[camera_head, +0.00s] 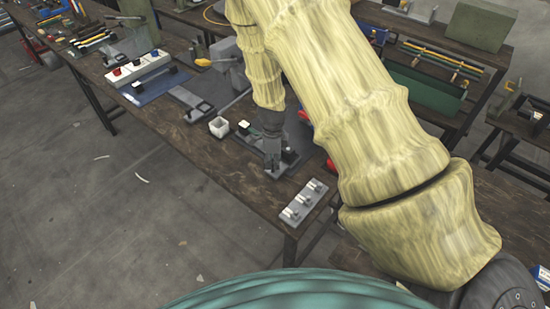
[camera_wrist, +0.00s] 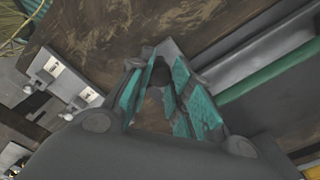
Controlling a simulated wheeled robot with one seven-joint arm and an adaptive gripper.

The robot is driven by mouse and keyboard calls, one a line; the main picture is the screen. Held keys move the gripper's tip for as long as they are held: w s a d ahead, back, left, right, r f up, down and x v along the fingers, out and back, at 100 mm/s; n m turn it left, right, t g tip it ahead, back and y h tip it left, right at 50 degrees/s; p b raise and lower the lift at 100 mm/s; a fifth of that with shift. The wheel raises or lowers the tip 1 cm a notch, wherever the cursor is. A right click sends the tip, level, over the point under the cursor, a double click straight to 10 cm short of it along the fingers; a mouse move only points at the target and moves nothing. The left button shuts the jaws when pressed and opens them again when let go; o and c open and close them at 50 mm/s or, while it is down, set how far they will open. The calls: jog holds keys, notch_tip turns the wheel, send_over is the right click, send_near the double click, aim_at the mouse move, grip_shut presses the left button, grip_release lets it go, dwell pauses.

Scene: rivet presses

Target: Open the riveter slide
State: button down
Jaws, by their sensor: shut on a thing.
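My gripper (camera_head: 275,160) is low over the near end of the wooden bench, below my yellow-covered arm. In the wrist view its teal-padded fingers (camera_wrist: 165,95) are closed around a small grey piece with a dark round top (camera_wrist: 161,72), which looks like the riveter slide's handle. Fingers hide much of the piece. A grey block with a dark part (camera_head: 290,156) shows beside the gripper in the head view. The riveter body is mostly hidden behind my arm. I cannot tell how far the slide is out.
Another press with a yellow handle (camera_head: 222,62) stands further back.

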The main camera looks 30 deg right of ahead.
jog(key=c, duration=1.3)
grip_release()
jog(key=shift+o, duration=0.2)
notch_tip(320, 180, up, 12)
